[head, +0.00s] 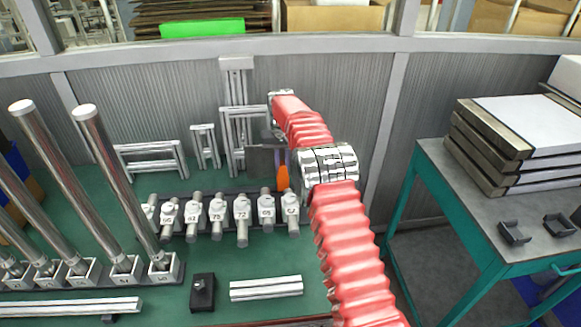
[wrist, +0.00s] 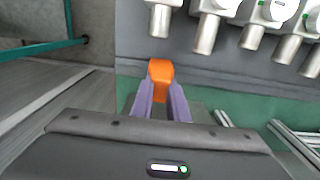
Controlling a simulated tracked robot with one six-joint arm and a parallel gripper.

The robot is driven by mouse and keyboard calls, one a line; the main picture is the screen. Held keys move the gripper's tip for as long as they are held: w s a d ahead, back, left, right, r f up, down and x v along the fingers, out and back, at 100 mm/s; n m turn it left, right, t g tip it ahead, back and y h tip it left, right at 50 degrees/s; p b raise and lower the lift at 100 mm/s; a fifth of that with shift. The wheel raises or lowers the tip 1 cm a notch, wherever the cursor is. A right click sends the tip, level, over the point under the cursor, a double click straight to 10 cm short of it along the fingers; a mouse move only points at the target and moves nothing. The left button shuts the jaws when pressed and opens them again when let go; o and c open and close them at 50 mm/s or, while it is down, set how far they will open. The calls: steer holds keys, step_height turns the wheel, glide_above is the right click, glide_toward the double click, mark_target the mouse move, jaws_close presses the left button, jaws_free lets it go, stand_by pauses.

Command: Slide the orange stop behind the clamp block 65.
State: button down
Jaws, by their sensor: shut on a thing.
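My gripper (wrist: 160,93) is shut on the orange stop (wrist: 160,73), which sits between its two purple fingers in the wrist view. In the head view the stop (head: 283,178) hangs below the gripper, just behind the right end of the clamp block row. The clamp block that seems to read 65 (head: 267,211) is second from the right, its label small. The rightmost block (head: 292,211) is nearest the stop. In the wrist view the stop is over or on the dark rail (wrist: 215,65), apart from the nearest rod end; contact with the rail cannot be told.
More numbered blocks, such as 72 (head: 242,212), stand leftward along the row. Metal frames (head: 205,146) stand behind it. Tall steel posts (head: 120,180) rise at left. A black block (head: 202,292) and a metal bar (head: 265,288) lie in front. A side table (head: 480,215) stands at right.

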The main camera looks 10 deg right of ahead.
steer(key=a, duration=0.6)
steer(key=shift+w+a, duration=0.2)
steer(key=shift+a, duration=0.1)
steer(key=c, duration=1.7)
jaws_free()
steer(key=shift+r, duration=0.15)
steer(key=shift+r, duration=5.8)
